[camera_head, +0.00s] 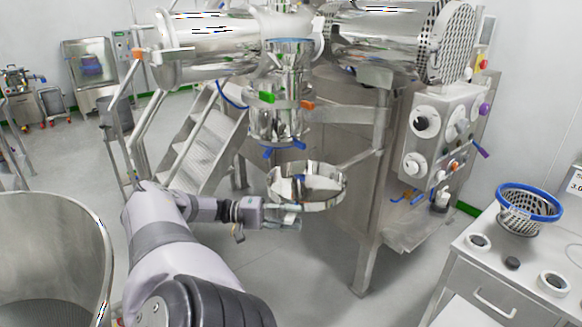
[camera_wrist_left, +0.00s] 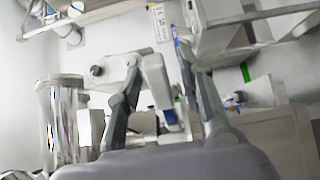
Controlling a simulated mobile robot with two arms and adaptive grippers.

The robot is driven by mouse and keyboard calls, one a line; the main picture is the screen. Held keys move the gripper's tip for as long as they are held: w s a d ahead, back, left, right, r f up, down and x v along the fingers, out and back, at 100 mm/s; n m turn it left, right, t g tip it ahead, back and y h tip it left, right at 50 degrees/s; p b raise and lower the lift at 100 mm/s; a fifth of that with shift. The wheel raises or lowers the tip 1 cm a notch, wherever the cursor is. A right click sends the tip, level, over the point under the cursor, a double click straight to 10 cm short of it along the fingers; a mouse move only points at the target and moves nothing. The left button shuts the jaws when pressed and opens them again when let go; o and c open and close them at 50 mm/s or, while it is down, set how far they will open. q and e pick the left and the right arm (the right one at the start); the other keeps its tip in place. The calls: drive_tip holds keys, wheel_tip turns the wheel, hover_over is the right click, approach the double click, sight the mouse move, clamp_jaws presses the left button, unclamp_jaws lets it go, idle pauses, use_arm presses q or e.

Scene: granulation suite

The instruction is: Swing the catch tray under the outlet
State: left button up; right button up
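The catch tray (camera_head: 334,190) is a round, shallow steel dish in the head view. It hangs beside the machine frame, below and slightly right of the outlet (camera_head: 276,125). The outlet is a steel cylinder with blue clamps at its lower end. My left gripper (camera_head: 290,215) is at the tray's near lower edge in the head view; I cannot tell whether it touches. In the left wrist view its two fingers (camera_wrist_left: 157,60) stand apart, with nothing clearly held between them. The tray cannot be made out in that view. My right gripper is not in view.
A large steel drum (camera_head: 45,255) stands at the front left. Steel stairs (camera_head: 195,150) rise behind my left arm. A control panel (camera_head: 440,130) is on the machine's right. A cabinet (camera_head: 520,268) bears a blue-rimmed basket (camera_head: 528,212). The floor below the tray is clear.

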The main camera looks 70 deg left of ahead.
use_arm(q)
drive_tip(key=v, duration=0.7)
drive_tip(key=shift+s, duration=0.25)
drive_tip(key=shift+a, duration=0.1)
idle(0.4)
